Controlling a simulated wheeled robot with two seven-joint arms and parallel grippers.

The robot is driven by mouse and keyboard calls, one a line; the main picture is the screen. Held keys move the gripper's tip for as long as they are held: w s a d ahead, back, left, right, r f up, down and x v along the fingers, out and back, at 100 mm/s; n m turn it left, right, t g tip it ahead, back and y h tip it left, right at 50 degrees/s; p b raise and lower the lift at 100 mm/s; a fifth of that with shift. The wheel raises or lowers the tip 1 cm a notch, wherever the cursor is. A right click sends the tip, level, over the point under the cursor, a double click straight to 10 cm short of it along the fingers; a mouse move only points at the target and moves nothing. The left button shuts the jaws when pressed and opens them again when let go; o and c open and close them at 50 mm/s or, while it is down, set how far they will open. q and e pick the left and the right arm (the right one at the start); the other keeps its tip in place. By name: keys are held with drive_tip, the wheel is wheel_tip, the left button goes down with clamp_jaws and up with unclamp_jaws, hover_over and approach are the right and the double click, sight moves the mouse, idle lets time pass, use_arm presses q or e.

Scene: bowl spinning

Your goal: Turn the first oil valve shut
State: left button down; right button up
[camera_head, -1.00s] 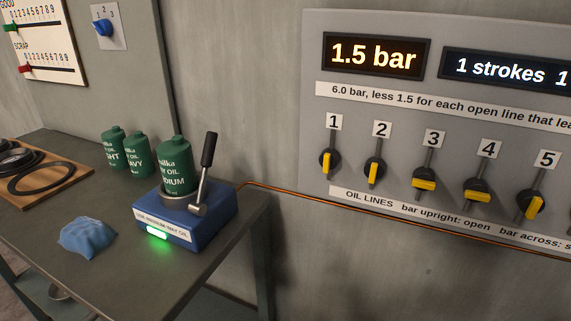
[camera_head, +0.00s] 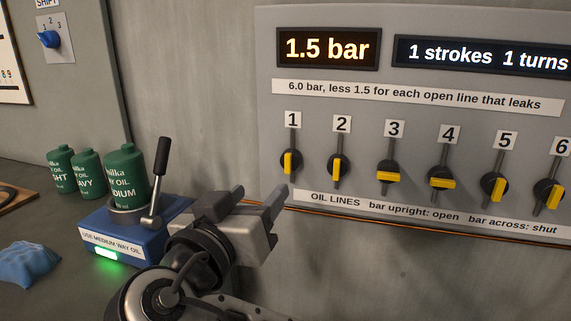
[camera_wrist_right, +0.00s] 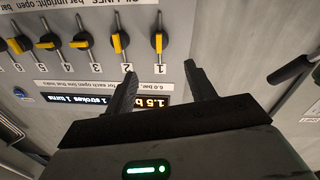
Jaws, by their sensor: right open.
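The first oil valve (camera_head: 288,162), under label 1 on the grey wall panel, has its yellow bar upright, the position the panel marks as open. In the right wrist view, which is upside down, this valve (camera_wrist_right: 159,42) lies ahead of and between the two fingers. My right gripper (camera_head: 258,193) is open and empty, below and left of valve 1, apart from it. Its two fingers also show in the wrist view (camera_wrist_right: 160,70). The pressure display (camera_head: 329,48) reads 1.5 bar. My left gripper is out of view.
Valve 2 (camera_head: 337,167) beside it is also upright; valves 3 (camera_head: 388,177) and 4 (camera_head: 442,183) lie across. A blue oil pump (camera_head: 120,235) with a lever (camera_head: 160,170) stands left of my arm. Green cans and a blue cloth (camera_head: 28,264) are on the table.

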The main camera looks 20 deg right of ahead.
sight(286, 164)
drive_tip(key=p+x, duration=0.1)
drive_tip(key=x, duration=1.1)
drive_tip(key=c, duration=1)
